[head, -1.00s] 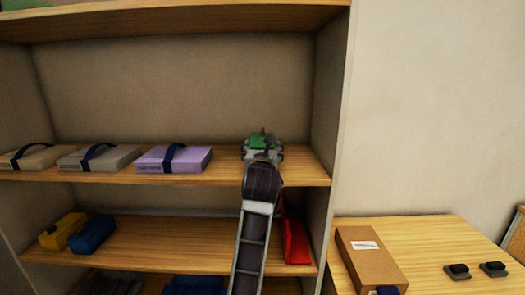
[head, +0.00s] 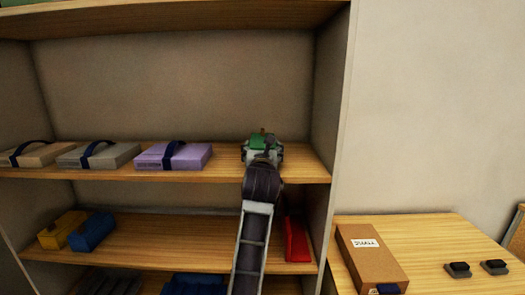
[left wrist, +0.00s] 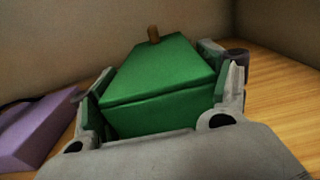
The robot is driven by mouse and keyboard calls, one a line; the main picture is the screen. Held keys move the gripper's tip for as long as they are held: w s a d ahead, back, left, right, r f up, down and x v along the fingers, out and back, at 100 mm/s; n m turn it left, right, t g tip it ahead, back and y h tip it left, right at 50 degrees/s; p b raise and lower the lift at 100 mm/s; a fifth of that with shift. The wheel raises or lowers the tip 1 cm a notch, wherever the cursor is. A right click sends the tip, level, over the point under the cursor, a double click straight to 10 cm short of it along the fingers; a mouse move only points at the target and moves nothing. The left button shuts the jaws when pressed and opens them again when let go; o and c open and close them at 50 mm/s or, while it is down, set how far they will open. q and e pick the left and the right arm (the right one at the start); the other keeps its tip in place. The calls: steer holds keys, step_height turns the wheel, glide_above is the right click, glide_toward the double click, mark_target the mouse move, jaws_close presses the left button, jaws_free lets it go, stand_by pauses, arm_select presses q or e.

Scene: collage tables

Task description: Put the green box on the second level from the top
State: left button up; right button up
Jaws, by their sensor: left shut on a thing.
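The green box (left wrist: 165,80) fills the middle of the left wrist view, between the two fingers of my left gripper (left wrist: 165,92). A small brown handle or tab shows at its far end. In the head view the green box (head: 257,141) is mostly hidden behind my left gripper (head: 262,150), which is shut on it at the right part of a wooden shelf (head: 225,176). I cannot tell whether the box touches the shelf. My right gripper is not in view.
A purple box (head: 174,156), a grey box (head: 98,155) and a tan box (head: 36,154) stand left on the same shelf. Below are yellow (head: 63,230), blue (head: 92,232) and red (head: 296,239) boxes. The cabinet's right wall (head: 330,100) is close. A table (head: 430,230) stands right.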

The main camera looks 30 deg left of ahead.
arm_select(q)
steer(key=o, duration=1.2)
steer(key=shift+r, duration=0.1)
steer(key=shift+r, duration=4.9)
